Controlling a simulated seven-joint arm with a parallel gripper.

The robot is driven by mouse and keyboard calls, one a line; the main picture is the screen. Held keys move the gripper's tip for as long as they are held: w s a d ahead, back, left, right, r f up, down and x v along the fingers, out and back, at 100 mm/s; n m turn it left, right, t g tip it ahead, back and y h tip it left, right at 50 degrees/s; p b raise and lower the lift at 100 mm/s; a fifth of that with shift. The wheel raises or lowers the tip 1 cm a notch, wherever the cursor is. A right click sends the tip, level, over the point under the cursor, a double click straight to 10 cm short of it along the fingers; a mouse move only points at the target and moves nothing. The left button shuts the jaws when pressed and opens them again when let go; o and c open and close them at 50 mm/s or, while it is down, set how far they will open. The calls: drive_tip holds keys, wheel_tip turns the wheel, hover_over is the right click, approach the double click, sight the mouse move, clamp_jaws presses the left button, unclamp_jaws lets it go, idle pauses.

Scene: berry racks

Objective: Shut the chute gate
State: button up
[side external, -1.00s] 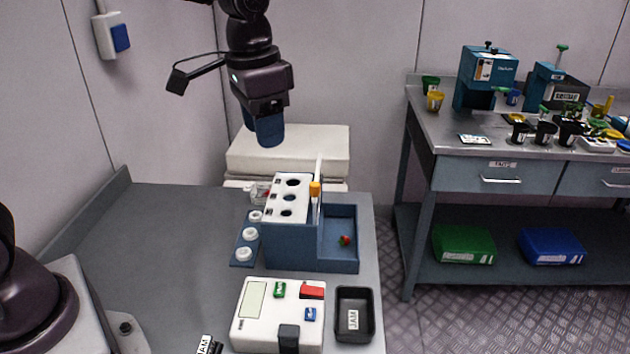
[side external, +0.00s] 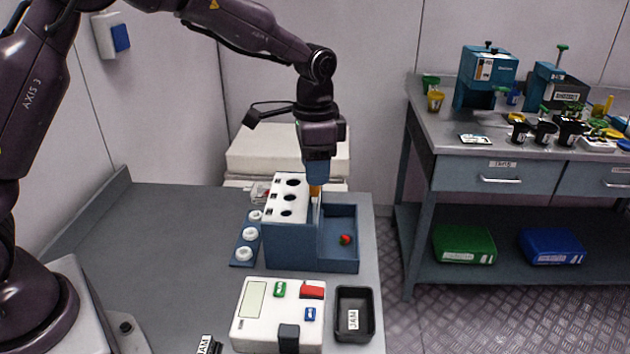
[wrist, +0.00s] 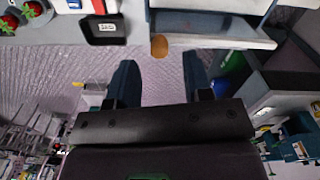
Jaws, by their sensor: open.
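The chute is a blue box (side external: 290,247) with a white sloped top holding three round holes. An upright white plate, which looks like the gate (side external: 319,212), stands at its right side with an orange knob (side external: 315,190) at the top. The orange knob also shows in the wrist view (wrist: 159,46), just beyond my fingertips and roughly centred between them. My gripper (side external: 318,180) points down right above the knob, open and empty; its two blue fingers show apart in the wrist view (wrist: 159,66). I cannot tell whether the fingers touch the knob.
A red berry (side external: 345,240) lies in the blue bay (side external: 342,264) right of the plate. In front are a white button box (side external: 262,330) and a black JAM tray (side external: 354,294). A blue strip with white rings (side external: 244,254) stands left. The left tabletop (side external: 160,240) is clear.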

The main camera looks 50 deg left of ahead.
sight(315, 195)
drive_tip(key=shift+f, duration=1.75)
clamp_jaws()
drive_tip(key=shift+f, duration=2.8)
unclamp_jaws()
wheel_tip(315, 195, up, 13)
drive_tip(key=shift+r, duration=0.1)
